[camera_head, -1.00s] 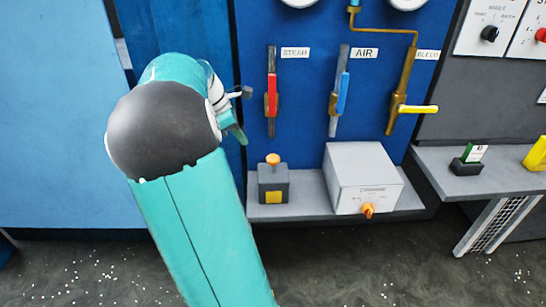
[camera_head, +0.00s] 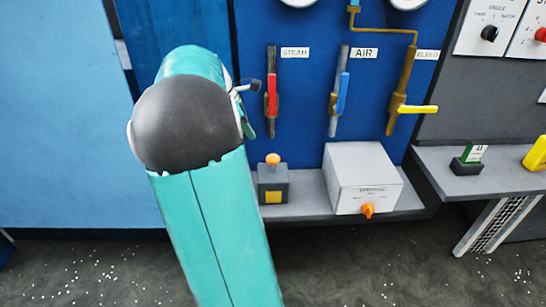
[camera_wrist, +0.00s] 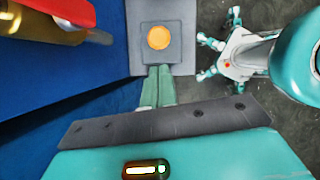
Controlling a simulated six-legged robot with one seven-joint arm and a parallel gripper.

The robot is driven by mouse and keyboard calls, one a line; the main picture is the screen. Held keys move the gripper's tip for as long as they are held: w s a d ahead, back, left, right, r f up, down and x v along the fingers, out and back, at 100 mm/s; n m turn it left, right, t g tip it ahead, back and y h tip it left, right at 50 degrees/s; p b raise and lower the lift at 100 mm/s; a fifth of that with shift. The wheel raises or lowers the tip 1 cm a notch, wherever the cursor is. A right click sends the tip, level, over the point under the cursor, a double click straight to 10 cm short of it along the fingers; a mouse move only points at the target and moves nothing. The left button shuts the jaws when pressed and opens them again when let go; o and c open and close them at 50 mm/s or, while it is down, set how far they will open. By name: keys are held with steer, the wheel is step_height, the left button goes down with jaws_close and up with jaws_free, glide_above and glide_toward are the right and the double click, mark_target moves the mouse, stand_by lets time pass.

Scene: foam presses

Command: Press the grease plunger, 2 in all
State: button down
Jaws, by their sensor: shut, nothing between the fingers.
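The grease plunger is an orange round knob (camera_head: 273,159) on a dark grey box (camera_head: 268,183) with a yellow label, standing on a shelf at the wall. In the wrist view the orange knob (camera_wrist: 158,37) shows from above on its box (camera_wrist: 176,56), at the top centre. My gripper (camera_wrist: 160,68) is shut and empty, its green fingertips over the near edge of the box, just below the knob in the picture. In the head view my arm hides most of the gripper; a green finger (camera_head: 247,127) shows above and left of the knob.
A white box with an orange dial (camera_head: 363,180) stands right of the plunger on the grey shelf (camera_head: 306,207). Above are a red steam lever (camera_head: 271,92), a blue air lever (camera_head: 342,94) and a yellow bleed lever (camera_head: 417,109). The red lever is close to my wrist.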

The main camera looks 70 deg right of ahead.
mark_target(267, 159)
steer(key=shift+s+d+f, duration=0.55)
steer(key=shift+s+d, duration=0.05)
steer(key=shift+s, duration=0.2)
steer(key=shift+x, duration=3.5)
steer(key=shift+f, duration=2.1)
steer(key=shift+w+a+r, duration=0.25)
steer(key=shift+w+a, duration=0.2)
steer(key=shift+w, duration=0.15)
steer(key=shift+w+a+r, duration=0.25)
steer(key=shift+w+a, duration=0.25)
steer(key=shift+w, duration=0.15)
steer(key=shift+r, duration=0.1)
